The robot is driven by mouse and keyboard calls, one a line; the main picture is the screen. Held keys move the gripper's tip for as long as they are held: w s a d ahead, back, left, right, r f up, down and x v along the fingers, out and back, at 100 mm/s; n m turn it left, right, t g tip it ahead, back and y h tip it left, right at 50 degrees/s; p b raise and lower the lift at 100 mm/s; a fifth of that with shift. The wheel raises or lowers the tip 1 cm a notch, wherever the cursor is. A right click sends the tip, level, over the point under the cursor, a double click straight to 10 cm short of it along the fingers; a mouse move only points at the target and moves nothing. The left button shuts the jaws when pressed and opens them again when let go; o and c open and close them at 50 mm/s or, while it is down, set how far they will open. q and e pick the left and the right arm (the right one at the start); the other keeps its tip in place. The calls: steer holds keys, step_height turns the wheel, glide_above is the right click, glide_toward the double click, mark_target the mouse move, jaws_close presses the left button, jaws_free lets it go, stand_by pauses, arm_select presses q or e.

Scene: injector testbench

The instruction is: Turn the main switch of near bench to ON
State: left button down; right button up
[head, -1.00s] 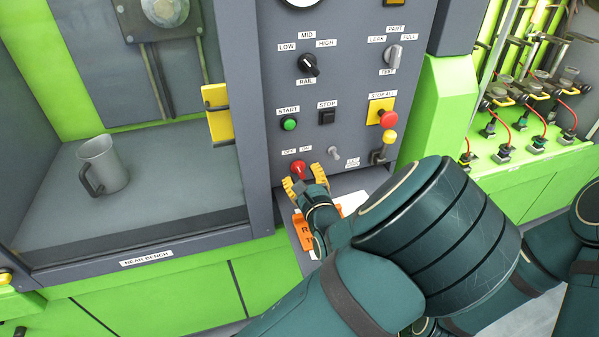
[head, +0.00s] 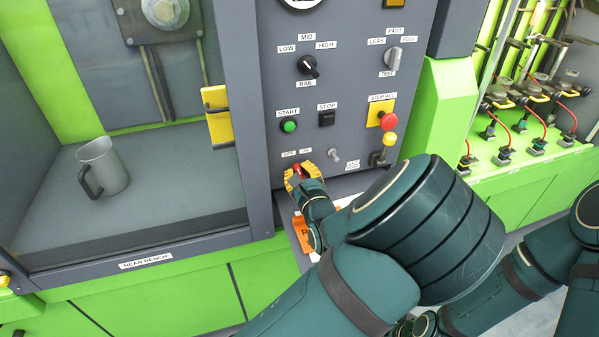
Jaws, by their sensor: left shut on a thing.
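The main switch (head: 298,170) is a red knob low on the grey control panel of the near bench, under the small OFF and ON labels (head: 297,153). My left gripper (head: 301,174) is at the knob, its yellow fingers on either side of it and shut on it. The fingers hide much of the knob, so I cannot tell clearly which label it points to. The NEAR BENCH label (head: 146,260) is on the bench's front edge. My right gripper is not in view.
Close by on the panel are the green START button (head: 289,126), the black STOP button (head: 327,118), a small toggle (head: 334,155) and the red STOP ALL button (head: 388,121). A grey mug (head: 103,167) stands in the bay at left. An orange tag (head: 303,232) lies below the panel.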

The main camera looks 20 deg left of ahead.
arm_select(q)
steer(key=shift+w+r+m+p, duration=0.1)
steer(key=shift+r+m+p, duration=0.1)
steer(key=shift+m+p, duration=0.75)
steer(key=shift+r+m+p, duration=0.15)
steer(key=shift+m+p, duration=0.3)
steer(key=shift+p, duration=1)
steer(key=m+p, duration=0.3)
steer(key=p, duration=0.1)
steer(key=shift+w+d+f+m+p, duration=0.1)
steer(key=shift+f+m+p, duration=0.15)
steer(key=shift+m+p, duration=0.95)
steer(key=c, duration=1)
jaws_free()
steer(key=shift+f, duration=0.1)
steer(key=shift+o, duration=0.2)
steer(key=v, duration=1.2)
